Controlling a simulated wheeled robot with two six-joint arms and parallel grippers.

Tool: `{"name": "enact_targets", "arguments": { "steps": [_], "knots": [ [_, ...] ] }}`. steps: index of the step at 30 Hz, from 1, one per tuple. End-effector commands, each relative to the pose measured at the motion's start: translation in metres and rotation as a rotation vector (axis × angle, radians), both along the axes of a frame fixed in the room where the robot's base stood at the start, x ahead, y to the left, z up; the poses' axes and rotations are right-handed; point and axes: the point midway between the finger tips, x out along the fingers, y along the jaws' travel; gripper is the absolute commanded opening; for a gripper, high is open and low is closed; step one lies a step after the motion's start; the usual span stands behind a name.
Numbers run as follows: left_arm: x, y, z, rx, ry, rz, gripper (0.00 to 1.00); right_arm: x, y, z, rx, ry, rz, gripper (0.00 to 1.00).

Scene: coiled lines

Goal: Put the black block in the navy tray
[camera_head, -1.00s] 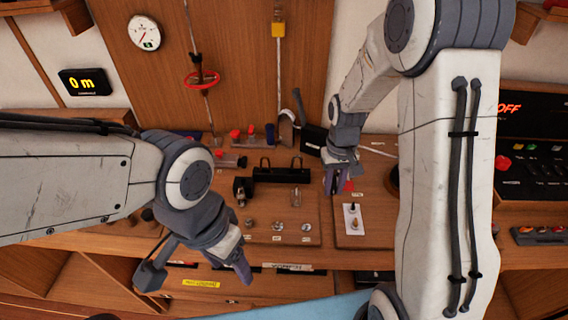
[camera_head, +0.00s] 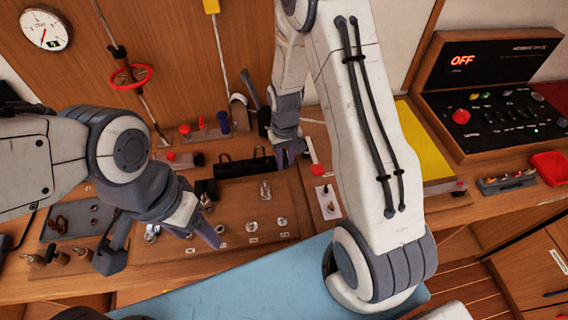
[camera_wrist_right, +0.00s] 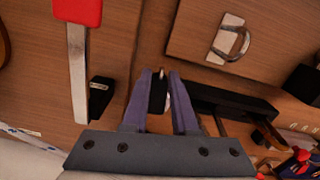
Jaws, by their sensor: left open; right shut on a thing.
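My right gripper (camera_wrist_right: 162,92) is shut on a small black thing (camera_wrist_right: 158,96), which looks like the black block; a pale metallic bit shows beside it. The fingers hide most of it. In the head view my right gripper (camera_head: 288,154) is at the back of the bench, right of a black open-topped rack (camera_head: 243,166). My left gripper (camera_head: 208,236) is open and empty over the front of the bench. A dark blue-grey tray (camera_head: 62,236) with metal fittings lies at the left; I cannot tell whether it is the navy tray.
A white plate with a fitting (camera_head: 327,204) lies by my right arm. Another black block (camera_head: 205,189) stands near my left gripper. Several metal fittings sit on the middle board. A control panel (camera_head: 490,100) and a small tray of coloured items (camera_head: 507,183) are at the right.

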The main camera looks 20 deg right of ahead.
Motion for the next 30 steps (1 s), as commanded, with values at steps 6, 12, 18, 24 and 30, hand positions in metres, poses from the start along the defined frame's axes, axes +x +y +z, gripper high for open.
{"name": "enact_targets", "arguments": {
  "steps": [6, 12, 18, 24, 30],
  "knots": [
    [0.000, 0.000, 0.006, 0.000, 0.000, 0.000, 0.64, -0.001, -0.001, -0.024, 0.000, 0.002, -0.002, 0.00],
    [0.000, 0.000, 0.005, 0.000, 0.000, 0.000, 0.64, 0.000, -0.001, -0.025, 0.000, 0.000, -0.002, 0.00],
    [0.000, 0.000, 0.002, 0.000, 0.000, 0.000, 0.64, 0.000, -0.001, -0.030, 0.000, 0.000, -0.002, 0.30],
    [0.000, 0.000, 0.003, 0.000, 0.000, 0.000, 0.64, 0.000, -0.001, -0.029, 0.000, 0.001, -0.002, 0.57],
    [0.000, 0.000, 0.004, 0.000, 0.000, 0.000, 0.64, 0.000, -0.001, -0.027, 0.000, 0.000, -0.002, 0.57]
  ]
}}
